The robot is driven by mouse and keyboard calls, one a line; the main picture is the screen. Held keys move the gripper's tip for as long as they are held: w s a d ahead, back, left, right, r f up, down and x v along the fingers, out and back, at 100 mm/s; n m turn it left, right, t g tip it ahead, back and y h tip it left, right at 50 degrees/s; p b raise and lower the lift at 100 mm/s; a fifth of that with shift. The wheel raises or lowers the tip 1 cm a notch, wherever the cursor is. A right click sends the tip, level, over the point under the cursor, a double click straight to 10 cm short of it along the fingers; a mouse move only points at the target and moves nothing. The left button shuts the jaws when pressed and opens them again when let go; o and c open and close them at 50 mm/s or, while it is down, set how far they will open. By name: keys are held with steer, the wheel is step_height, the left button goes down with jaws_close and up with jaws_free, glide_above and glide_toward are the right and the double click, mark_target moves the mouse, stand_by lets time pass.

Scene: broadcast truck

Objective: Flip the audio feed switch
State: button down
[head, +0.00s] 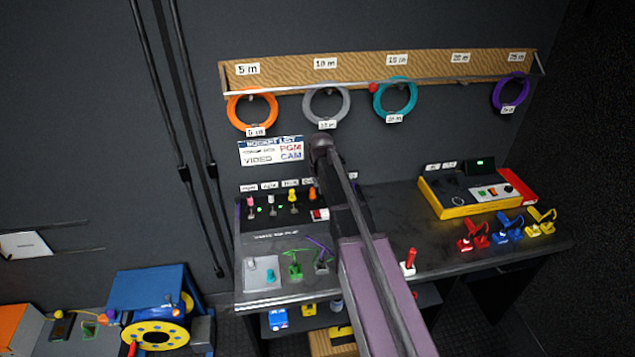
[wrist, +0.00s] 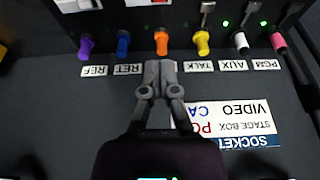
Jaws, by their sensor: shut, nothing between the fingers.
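A dark connector panel (head: 270,226) stands at the back of the desk, with a row of coloured plugs and small toggles with green lights. In the wrist view the panel is upside down, with labels REF, RET, TALK, AUX and PGM. Small metal toggles (wrist: 207,14) sit beyond the plugs. A red-and-white rocker (head: 320,214) is on the panel. I cannot tell which of these is the audio feed switch. My gripper (wrist: 160,65) is shut and empty, its tips just short of the orange plug (wrist: 161,42) in the picture; contact is unclear. My arm hides part of the panel.
A socket list card (head: 271,150) is on the wall above the panel. Coloured cable coils, such as the orange one (head: 253,112), hang from a rack. A yellow-edged console (head: 480,190) and a red-topped lever (head: 409,262) are on the desk's right part.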

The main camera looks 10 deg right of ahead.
steer(key=shift+s+a, duration=0.1)
stand_by(0.3)
steer(key=shift+s+g, duration=0.4)
steer(key=shift+s, duration=0.15)
steer(key=shift+f, duration=0.1)
steer(key=b, duration=1)
glide_above(318, 214)
steer(key=x, duration=0.3)
steer(key=s+x, duration=0.1)
steer(key=x, duration=0.2)
steer(key=s+x, duration=0.1)
steer(key=x, duration=0.2)
steer(key=shift+a+f, duration=0.3)
steer(key=shift+f, duration=0.35)
steer(key=shift+s+f+b, duration=0.2)
steer(key=shift+f+b, duration=0.65)
steer(key=shift+s+f+b, duration=0.15)
steer(key=shift+f+b, duration=0.7)
steer(key=shift+d, duration=0.1)
